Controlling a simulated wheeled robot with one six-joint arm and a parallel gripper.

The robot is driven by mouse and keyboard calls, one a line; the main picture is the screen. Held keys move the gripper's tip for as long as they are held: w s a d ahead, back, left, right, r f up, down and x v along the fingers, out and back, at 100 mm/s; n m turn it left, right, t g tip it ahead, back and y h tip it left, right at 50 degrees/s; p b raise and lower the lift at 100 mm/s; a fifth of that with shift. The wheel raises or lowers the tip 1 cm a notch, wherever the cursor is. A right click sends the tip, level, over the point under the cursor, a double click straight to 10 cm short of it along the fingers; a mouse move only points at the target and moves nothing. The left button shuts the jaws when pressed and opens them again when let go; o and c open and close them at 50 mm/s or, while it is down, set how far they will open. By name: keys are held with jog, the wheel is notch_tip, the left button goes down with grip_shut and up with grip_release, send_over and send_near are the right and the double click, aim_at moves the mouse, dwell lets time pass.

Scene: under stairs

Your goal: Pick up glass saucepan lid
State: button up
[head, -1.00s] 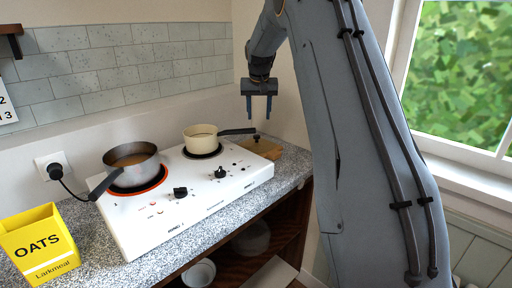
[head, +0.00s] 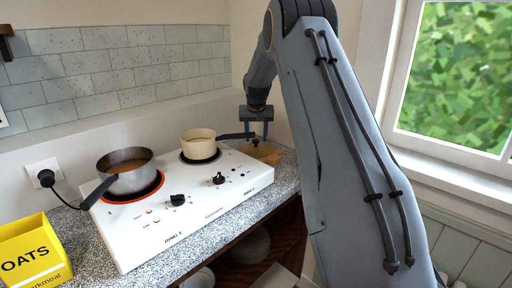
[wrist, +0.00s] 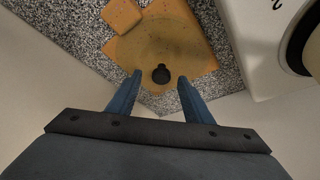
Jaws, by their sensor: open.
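The glass saucepan lid (wrist: 160,45) is a clear disc with a dark round knob, lying on a wooden board (wrist: 205,62) in the wrist view. In the head view the lid's dark knob (head: 256,142) shows at the back right end of the counter, partly behind my gripper. My gripper (head: 257,133) is open, pointing down above the lid. In the wrist view my gripper's (wrist: 160,78) two blue fingers stand apart, with the knob appearing between their tips. I cannot tell the exact height left above the knob.
A white hob (head: 200,205) stands left of the board. It carries a cream saucepan (head: 198,147), whose dark handle reaches close to my gripper, and a grey pan (head: 122,180). A yellow oats box (head: 35,255) is at front left. Walls enclose the counter corner.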

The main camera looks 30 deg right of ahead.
aim_at(256, 140)
jog(key=shift+w+f, duration=0.2)
jog(key=shift+f, duration=0.3)
grip_shut()
notch_tip(256, 140, up, 10)
jog(key=b, duration=0.2)
jog(key=shift+b, duration=0.4)
